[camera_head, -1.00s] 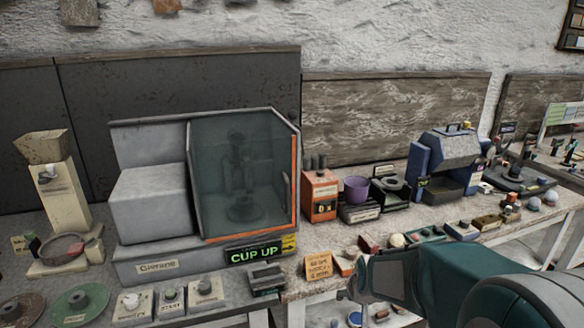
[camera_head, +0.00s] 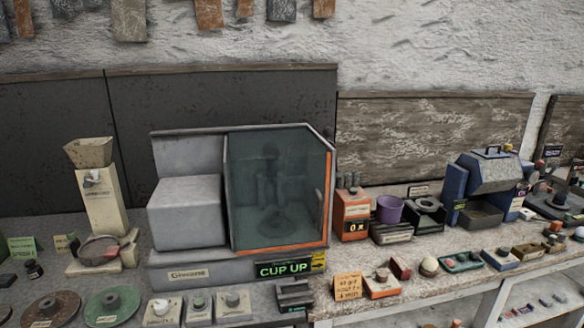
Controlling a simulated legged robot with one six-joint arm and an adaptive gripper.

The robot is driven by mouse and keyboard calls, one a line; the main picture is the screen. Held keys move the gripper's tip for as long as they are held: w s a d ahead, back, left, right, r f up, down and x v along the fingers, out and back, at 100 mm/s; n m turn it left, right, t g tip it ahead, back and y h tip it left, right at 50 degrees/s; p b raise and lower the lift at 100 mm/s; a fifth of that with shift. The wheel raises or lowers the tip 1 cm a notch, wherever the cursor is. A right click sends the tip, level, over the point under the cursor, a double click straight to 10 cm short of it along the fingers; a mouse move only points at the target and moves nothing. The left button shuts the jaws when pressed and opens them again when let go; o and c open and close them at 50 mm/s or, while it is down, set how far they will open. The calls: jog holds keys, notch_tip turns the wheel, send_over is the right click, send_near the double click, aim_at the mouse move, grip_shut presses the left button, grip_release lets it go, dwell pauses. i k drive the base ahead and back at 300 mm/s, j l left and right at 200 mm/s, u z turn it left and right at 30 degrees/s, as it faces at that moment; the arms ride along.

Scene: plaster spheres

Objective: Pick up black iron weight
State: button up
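A small dark object with a narrower top (camera_head: 34,268) stands on the bench at the far left, near a green card. Another black block (camera_head: 8,281) is cut by the left edge. Both are too small to tell whether either is the black iron weight. My gripper is not in this view, so its opening and any hold are hidden.
A grey glass-fronted machine (camera_head: 186,211) with a CUP UP sign fills the middle of the bench. Discs (camera_head: 111,305), a beige hopper stand (camera_head: 100,205), an orange box (camera_head: 352,212), a purple cup (camera_head: 389,209) and a blue machine (camera_head: 486,176) crowd the bench.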

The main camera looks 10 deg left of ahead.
aim_at(34, 272)
jog(key=u, duration=2.05)
